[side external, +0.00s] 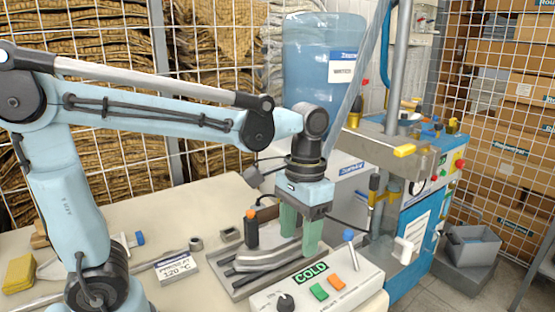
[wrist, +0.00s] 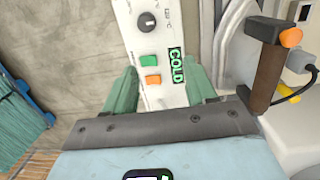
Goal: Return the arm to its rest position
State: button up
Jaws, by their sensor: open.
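My light blue arm reaches across the work table from the left in the side external view. My gripper (side external: 300,237) points down, with its two green fingers apart and nothing seen between them. It hangs over or just beside the grey metal fixture (side external: 240,283), behind the control box (side external: 350,284); whether the fingertips touch anything cannot be told. In the wrist view the green fingers (wrist: 162,85) stand apart on either side of the control box (wrist: 160,50), which shows a COLD display, a dark knob, and green and orange buttons.
A dark post with an orange top (side external: 251,232) stands close left of the gripper, and a blue-topped lever (side external: 349,237) close right. A 120 °C sign (side external: 177,268) lies on the table. A machine with a metal column (side external: 402,70) stands right.

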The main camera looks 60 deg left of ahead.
jog(key=s+a+f+t, duration=0.1)
jog(key=a+f+t, duration=0.1)
jog(key=a+t, duration=0.3)
jog(key=shift+s+a+f+t, duration=0.15)
jog(key=shift+s+t, duration=0.25)
jog(key=shift+t, duration=1.2)
